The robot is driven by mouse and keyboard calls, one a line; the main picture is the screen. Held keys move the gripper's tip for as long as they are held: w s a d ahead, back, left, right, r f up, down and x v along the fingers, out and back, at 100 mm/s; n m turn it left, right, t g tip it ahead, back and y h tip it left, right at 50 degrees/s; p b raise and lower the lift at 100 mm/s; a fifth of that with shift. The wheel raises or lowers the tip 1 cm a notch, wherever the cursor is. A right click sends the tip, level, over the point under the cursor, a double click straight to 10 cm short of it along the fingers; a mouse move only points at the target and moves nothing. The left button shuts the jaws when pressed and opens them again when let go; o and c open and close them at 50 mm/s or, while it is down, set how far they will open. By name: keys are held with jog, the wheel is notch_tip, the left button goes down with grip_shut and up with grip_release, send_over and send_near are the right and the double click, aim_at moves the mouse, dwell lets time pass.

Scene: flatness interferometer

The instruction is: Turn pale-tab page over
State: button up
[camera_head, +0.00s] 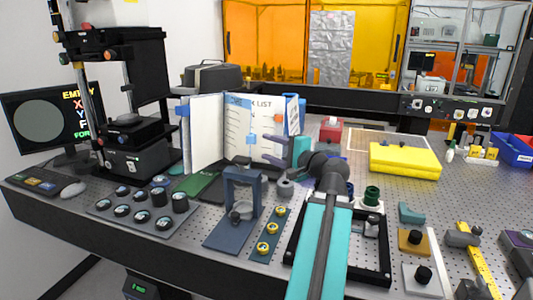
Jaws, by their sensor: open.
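A checklist booklet (232,128) stands open and upright at the back middle of the bench, with a white page on its left side (206,130) and a printed page with blue header on its right. A pale blue tab (251,140) shows on the right-hand printed page, and an orange tab (278,118) sits higher and further right. Nothing shows between the fingers. I cannot tell whether a finger touches the page or tab.
A dark green mat (198,187) lies below the booklet. A blue-grey frame fixture (243,200) stands in front of it. A black microscope-like stand (120,120) is to the left.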

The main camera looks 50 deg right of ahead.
jog(key=shift+b+v, duration=1.45)
jog(key=shift+b, duration=0.1)
